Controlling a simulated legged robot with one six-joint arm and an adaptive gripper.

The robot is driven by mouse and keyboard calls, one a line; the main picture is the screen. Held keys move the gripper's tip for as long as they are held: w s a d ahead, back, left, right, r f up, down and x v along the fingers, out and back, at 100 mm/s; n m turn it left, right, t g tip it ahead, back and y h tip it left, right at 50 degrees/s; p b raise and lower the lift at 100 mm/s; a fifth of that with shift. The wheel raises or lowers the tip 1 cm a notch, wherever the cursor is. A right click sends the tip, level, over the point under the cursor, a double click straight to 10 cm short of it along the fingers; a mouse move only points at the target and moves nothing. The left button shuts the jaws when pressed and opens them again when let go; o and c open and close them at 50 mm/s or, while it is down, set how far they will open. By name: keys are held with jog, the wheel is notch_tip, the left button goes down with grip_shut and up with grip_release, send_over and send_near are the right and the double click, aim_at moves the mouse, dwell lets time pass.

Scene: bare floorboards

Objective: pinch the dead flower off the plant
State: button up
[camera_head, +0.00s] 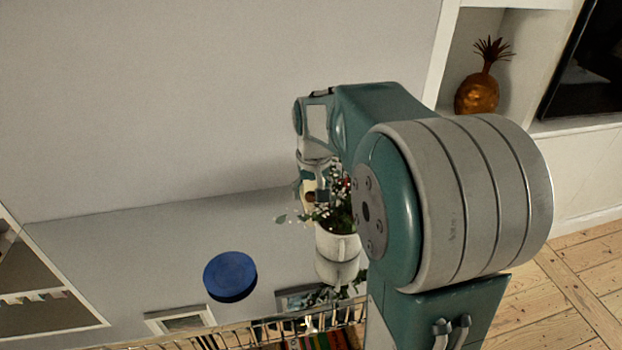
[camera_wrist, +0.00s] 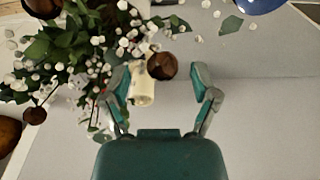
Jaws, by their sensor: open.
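The plant (camera_head: 338,210) has green leaves and small white flowers and stands in a white pot (camera_head: 338,245) in the head view. In the wrist view its leaves (camera_wrist: 62,50) fill the upper left.
A cream cylinder (camera_wrist: 142,90) shows near the left finger. A blue round object (camera_head: 230,278) is on the grey surface left of the pot. Picture frames (camera_head: 180,322) are at the front edge. A pineapple ornament (camera_head: 478,92) sits in a niche.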

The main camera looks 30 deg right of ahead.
aim_at(311, 193)
jog(key=shift+f, duration=0.25)
jog(key=shift+a, duration=0.1)
jog(key=shift+a, duration=0.1)
jog(key=shift+a, duration=0.1)
jog(key=c, duration=1.1)
jog(key=shift+r, duration=3)
